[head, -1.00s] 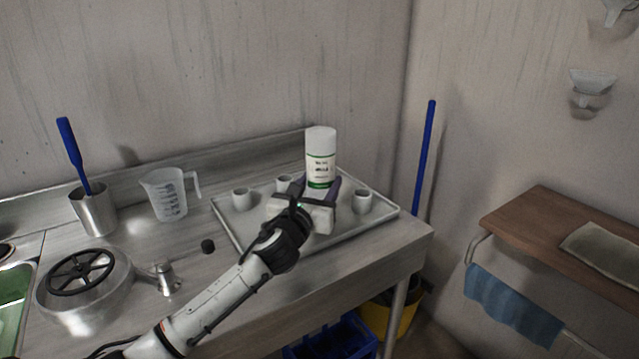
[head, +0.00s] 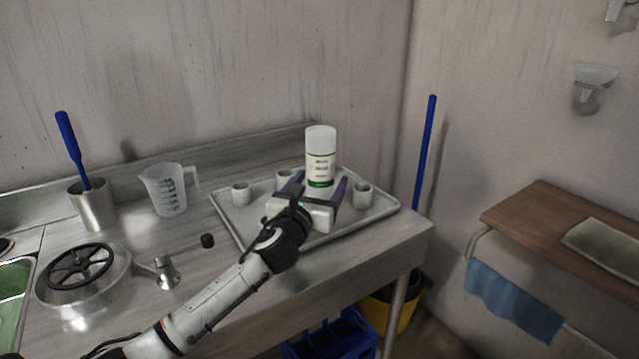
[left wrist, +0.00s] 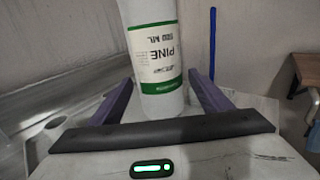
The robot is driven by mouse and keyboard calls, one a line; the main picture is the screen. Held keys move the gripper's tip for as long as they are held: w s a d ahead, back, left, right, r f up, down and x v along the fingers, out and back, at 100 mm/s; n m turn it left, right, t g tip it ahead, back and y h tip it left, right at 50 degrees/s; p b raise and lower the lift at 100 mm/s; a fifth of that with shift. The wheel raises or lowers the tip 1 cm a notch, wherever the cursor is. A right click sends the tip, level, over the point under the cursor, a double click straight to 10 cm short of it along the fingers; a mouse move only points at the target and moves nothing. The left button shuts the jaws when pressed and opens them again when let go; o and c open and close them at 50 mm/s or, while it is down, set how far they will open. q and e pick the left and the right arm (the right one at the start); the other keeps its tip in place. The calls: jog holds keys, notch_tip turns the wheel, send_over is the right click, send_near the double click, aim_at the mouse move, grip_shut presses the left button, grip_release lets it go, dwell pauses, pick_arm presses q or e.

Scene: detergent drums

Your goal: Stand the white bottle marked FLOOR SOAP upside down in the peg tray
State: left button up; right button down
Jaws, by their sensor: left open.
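A white bottle (head: 320,158) with a white label and a green band near its lower end stands upright over the peg tray (head: 232,222). Its flat, plain end is on top, and no cap shows there. In the left wrist view the bottle (left wrist: 150,30) has the readable word PINE; I cannot read FLOOR SOAP. My left gripper (head: 317,187) is open, with one dark finger on each side of the bottle's lower part and gaps between. My right gripper is not in view.
Short white pegs (head: 241,194) stand in the tray, another (head: 362,195) right of the gripper. A measuring jug (head: 166,192), a steel cup with a blue-handled tool (head: 95,207), a small black cap (head: 207,240) and a steel pot (head: 84,283) stand left.

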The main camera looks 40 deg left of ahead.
pick_arm(q)
jog(key=shift+s, duration=0.1)
jog(key=v, duration=1)
jog(key=shift+d, duration=0.1)
jog(key=shift+s, duration=0.1)
